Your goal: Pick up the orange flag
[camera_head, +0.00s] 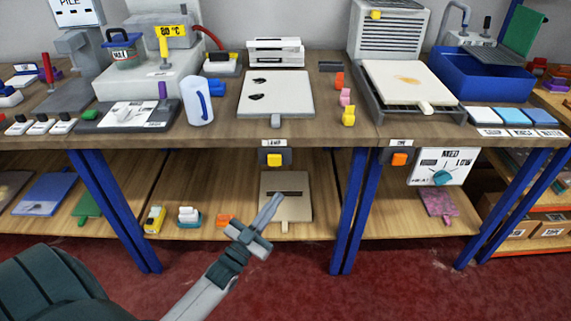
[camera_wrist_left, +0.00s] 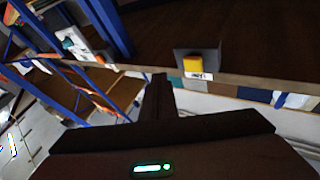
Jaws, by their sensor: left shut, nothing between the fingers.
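A small orange piece (camera_head: 340,80) lies on the bench top right of the pale board, in a row with a pink piece (camera_head: 345,97) and a yellow piece (camera_head: 348,115). It is too small to be sure it is the orange flag. My left gripper (camera_head: 274,201) is shut and empty, in front of the lower shelf and below the bench edge. In the left wrist view its dark fingers (camera_wrist_left: 160,88) are together. My right gripper is out of view.
A yellow button (camera_head: 274,160) is on the bench front above the gripper; it also shows in the left wrist view (camera_wrist_left: 193,64). A beige board (camera_head: 297,210) lies on the lower shelf behind the gripper. Blue legs (camera_head: 350,205) stand to the right.

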